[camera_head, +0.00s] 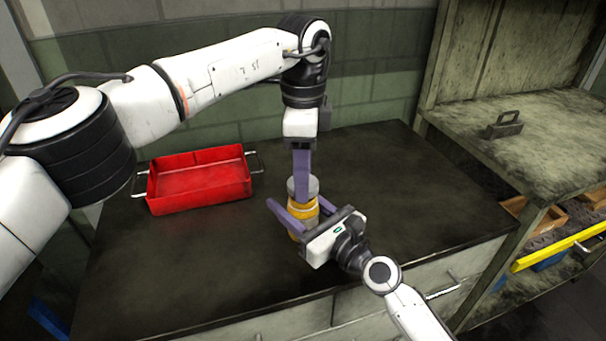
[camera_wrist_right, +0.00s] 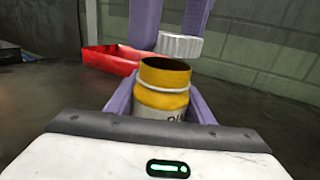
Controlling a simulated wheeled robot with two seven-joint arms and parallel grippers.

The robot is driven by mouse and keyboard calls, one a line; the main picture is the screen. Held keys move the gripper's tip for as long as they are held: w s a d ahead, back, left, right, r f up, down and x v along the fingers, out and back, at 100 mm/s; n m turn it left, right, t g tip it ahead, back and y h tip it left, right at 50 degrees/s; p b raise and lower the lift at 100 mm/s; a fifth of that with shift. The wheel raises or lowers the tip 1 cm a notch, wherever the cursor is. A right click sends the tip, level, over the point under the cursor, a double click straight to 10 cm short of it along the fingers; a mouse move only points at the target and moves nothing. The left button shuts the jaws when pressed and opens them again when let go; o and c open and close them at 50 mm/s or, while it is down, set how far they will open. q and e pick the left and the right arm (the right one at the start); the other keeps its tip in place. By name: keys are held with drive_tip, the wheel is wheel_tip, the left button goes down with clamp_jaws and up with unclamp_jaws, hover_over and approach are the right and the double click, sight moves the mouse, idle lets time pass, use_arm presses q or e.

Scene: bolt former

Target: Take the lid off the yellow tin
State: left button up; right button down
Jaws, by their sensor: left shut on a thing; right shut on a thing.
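The yellow tin (camera_head: 298,210) stands on the dark worktop, with my right gripper (camera_head: 295,204) shut around its body. In the right wrist view the tin (camera_wrist_right: 164,78) is upright with its dark mouth uncovered. A pale label band shows low on it, between my purple right fingers (camera_wrist_right: 162,103). The grey ribbed lid (camera_wrist_right: 180,46) is off the rim, above and behind the mouth. My left gripper (camera_head: 302,187) comes down from above, shut on the lid, which in the head view (camera_head: 314,186) is partly hidden by a finger.
The worktop (camera_head: 420,185) is clear to the right. A wooden shelf unit (camera_head: 550,130) with a dark handled block (camera_head: 505,124) stands at the right.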

use_arm(q)
drive_tip(key=shift+r, duration=2)
use_arm(e)
drive_tip(key=c, duration=0.8)
unclamp_jaws()
drive_tip(key=shift+o, duration=0.2)
drive_tip(key=shift+s+d, duration=0.1)
